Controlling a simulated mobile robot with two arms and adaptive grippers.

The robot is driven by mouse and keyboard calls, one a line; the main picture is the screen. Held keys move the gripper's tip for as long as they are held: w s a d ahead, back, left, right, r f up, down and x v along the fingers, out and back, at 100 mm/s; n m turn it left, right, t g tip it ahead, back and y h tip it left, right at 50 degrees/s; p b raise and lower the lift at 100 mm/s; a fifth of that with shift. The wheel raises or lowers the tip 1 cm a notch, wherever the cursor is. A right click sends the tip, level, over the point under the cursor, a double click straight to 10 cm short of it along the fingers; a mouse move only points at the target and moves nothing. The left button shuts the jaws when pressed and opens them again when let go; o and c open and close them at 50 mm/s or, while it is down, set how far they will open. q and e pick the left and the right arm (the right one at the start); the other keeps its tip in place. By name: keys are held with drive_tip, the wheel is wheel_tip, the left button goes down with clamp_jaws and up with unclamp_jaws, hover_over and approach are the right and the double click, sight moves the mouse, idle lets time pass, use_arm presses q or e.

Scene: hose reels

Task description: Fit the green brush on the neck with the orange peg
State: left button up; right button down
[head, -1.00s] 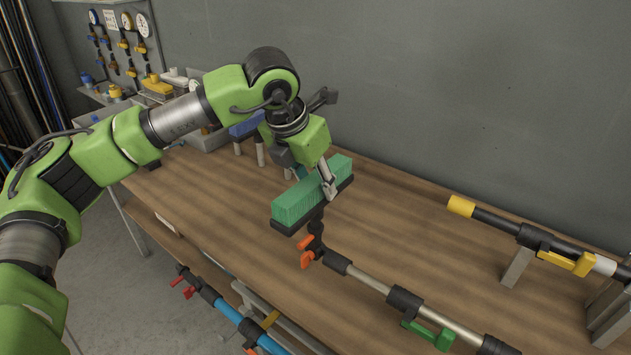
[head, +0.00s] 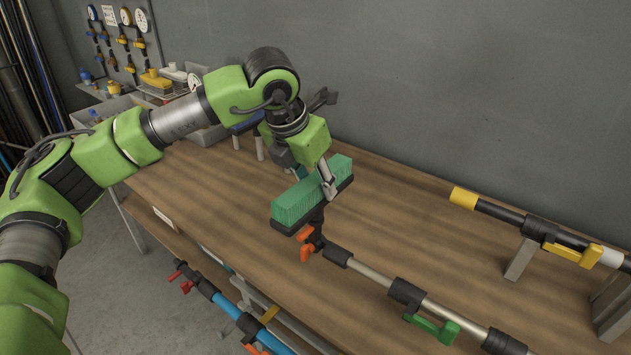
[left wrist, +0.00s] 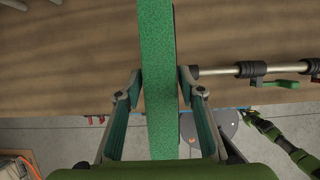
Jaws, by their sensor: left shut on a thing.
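My left gripper (head: 328,184) is shut on the green brush (head: 303,203), a long block of green bristles on a black base, bristles up. In the left wrist view the brush (left wrist: 160,85) runs between the two fingers of the gripper (left wrist: 161,88). The neck with the orange peg (head: 306,252) is the black end of a grey pole on the bench. The brush's underside is right over this neck, and they overlap in the head view. I cannot tell whether they are joined. The pole (left wrist: 215,71) shows right of the brush in the left wrist view. My right gripper is not in view.
The pole has a green lever (head: 432,329). A second pole with a yellow end (head: 463,198) and yellow lever (head: 575,255) rests on supports at right. A blue pole (head: 245,322) lies below the bench's front edge. The wooden bench (head: 400,215) has bare room behind the brush.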

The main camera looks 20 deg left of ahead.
use_arm(q)
drive_tip(key=shift+f+b, duration=0.3)
drive_tip(key=shift+f, duration=0.05)
drive_tip(key=o, duration=1.4)
drive_tip(key=shift+r, duration=0.1)
drive_tip(key=v, duration=1.2)
